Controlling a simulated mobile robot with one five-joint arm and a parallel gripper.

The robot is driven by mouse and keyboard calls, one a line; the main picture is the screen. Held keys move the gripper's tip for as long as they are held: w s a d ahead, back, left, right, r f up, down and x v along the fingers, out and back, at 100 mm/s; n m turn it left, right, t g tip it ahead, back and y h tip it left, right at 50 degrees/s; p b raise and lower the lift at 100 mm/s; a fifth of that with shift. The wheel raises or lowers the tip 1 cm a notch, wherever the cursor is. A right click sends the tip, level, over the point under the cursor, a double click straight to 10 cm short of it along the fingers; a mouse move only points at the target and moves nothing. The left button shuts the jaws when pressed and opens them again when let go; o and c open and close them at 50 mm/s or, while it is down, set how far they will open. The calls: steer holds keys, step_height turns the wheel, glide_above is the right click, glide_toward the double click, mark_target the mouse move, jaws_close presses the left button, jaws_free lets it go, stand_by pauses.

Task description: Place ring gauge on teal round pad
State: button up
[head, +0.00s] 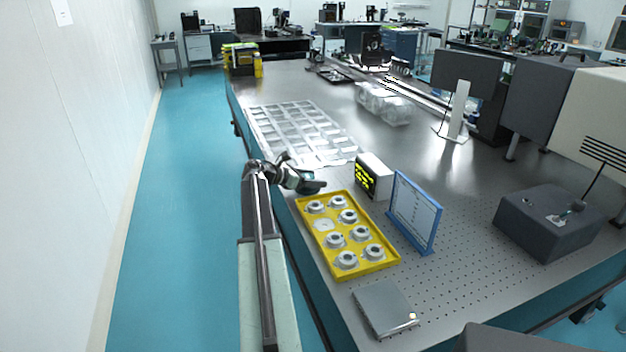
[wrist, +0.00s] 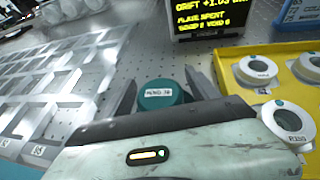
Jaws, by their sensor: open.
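A teal round piece (wrist: 160,96) with a white label shows between my fingers in the wrist view; it looks like the teal round pad, partly hidden by my gripper body. My gripper (wrist: 160,88) is open, and I see no ring gauge between its fingers. In the head view my gripper (head: 312,184) is over the table's left edge, just beyond the yellow tray's far left corner. Several pale grey ring gauges (head: 335,240) sit in the yellow tray (head: 381,268). In the wrist view one labelled ring gauge (wrist: 288,119) lies right of my gripper.
A pale gridded tray (head: 300,130) lies beyond my gripper. A small display box (head: 374,176) with yellow text and a blue-framed board (head: 415,212) stand right of the yellow tray. A flat grey box (head: 385,307) lies nearer. The perforated table right of the board has free room.

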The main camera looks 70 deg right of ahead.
steer(key=p+v, duration=0.1)
steer(key=v, duration=0.2)
steer(key=p+v, duration=0.2)
steer(key=v, duration=0.2)
steer(key=p+v, duration=0.1)
steer(key=v, duration=0.3)
steer(key=shift+r, duration=0.35)
steer(key=shift+w+a+p, duration=0.25)
steer(key=shift+a+p, duration=0.05)
steer(key=shift+a, duration=0.05)
steer(key=w+a+f+m+t+y, duration=0.1)
steer(key=w+a+f+m+t, duration=0.15)
steer(key=w+a, duration=0.55)
steer(key=w+a+f+m+t+y, duration=0.15)
steer(key=w+a+f, duration=0.3)
steer(key=a, duration=0.65)
steer(key=w+a+f+m+t+y, duration=0.1)
steer(key=w+a+f+t, duration=0.1)
steer(key=w+a, duration=0.6)
steer(key=a+f+m+t+y, duration=0.1)
steer(key=a+f+m+y, duration=0.1)
steer(key=a, duration=2)
steer(key=a+f+m+t+y, duration=0.1)
steer(key=a+f+m+y, duration=0.2)
steer(key=a, duration=2)
steer(key=shift+a+f+t+y, duration=0.25)
steer(key=shift+f+t+y, duration=0.1)
steer(key=shift+y, duration=0.7)
steer(key=shift+r, duration=0.1)
